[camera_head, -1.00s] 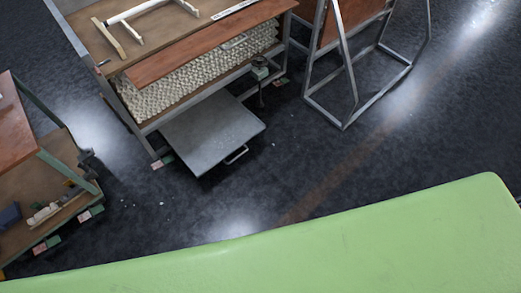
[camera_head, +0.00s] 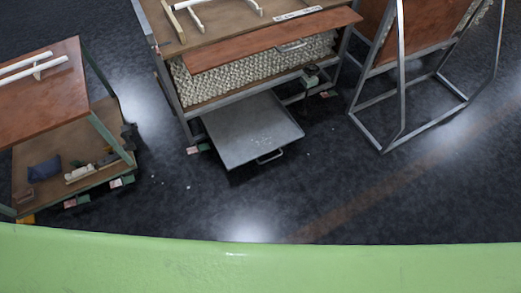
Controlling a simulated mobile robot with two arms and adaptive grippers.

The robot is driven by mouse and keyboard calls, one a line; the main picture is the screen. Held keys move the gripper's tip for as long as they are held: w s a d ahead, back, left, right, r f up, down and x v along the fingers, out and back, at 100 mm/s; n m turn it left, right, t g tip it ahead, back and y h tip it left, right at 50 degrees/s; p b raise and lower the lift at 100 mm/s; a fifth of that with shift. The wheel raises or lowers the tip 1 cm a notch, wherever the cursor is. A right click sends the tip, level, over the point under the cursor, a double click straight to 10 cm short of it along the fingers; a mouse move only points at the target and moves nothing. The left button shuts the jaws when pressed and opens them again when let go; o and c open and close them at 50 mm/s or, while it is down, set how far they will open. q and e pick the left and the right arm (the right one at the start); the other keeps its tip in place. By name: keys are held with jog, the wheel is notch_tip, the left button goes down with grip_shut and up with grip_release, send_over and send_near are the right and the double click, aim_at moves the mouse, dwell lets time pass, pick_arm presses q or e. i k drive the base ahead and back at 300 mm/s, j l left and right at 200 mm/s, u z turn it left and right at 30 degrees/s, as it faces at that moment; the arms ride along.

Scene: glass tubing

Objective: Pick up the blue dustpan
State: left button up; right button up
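A small dark blue object (camera_head: 44,168) lies on the lower shelf of the cart at the left in the head view. It looks like the dustpan, but it is too small and dim to make out its exact shape. A pale, brush-like item (camera_head: 92,173) lies to its right on the same shelf. Neither of my grippers is in view, and nothing touches the blue object.
The left cart (camera_head: 45,105) has a brown top above the shelf, with white rods (camera_head: 35,65) on it. A larger bench (camera_head: 240,30) stands in the middle, with a grey tray (camera_head: 250,130) low in front. A metal frame (camera_head: 405,80) stands right. Dark floor (camera_head: 330,195) lies clear between.

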aim_at(40, 171)
jog(key=u, duration=2.05)
jog(key=i+j+z, duration=0.15)
jog(key=i, duration=0.35)
jog(key=j, duration=0.1)
